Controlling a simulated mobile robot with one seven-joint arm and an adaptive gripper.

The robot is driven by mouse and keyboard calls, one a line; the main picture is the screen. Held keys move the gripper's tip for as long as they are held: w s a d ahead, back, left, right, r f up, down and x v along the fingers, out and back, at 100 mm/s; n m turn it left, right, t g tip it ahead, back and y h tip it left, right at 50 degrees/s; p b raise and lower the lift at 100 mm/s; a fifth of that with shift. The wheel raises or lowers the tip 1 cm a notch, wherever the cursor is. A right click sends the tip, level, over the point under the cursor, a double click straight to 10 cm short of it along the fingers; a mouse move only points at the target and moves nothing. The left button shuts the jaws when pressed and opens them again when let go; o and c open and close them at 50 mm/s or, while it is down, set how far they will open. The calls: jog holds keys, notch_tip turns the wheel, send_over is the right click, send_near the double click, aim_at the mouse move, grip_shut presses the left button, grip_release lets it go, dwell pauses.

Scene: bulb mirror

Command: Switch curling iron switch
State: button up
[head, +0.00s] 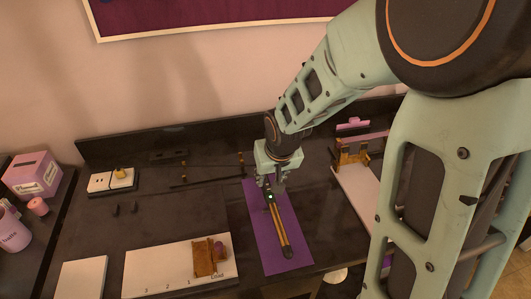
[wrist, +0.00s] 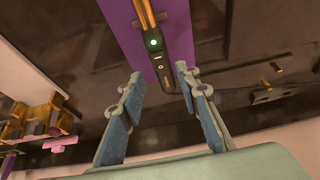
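The curling iron (head: 280,228) lies lengthwise on a purple mat (head: 298,258), with a golden barrel and a dark handle. In the wrist view its dark handle (wrist: 165,62) carries a lit green round light or button (wrist: 153,42) and small marks below it. My gripper (head: 268,187) is over the handle end of the iron. In the wrist view my gripper (wrist: 157,80) has its two blue-grey fingers apart, one on each side of the handle's end, with nothing between the pads. I cannot tell whether a finger touches the iron.
A white board (head: 160,272) with a wooden piece (head: 204,258) lies front left. A white outlet block (head: 112,181) and a pink box (head: 33,174) are at the left. A golden-brown stand (head: 352,153) is on the right.

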aim_at(268, 186)
jog(key=shift+x, duration=2.3)
jog(key=shift+c, duration=0.5)
grip_shut()
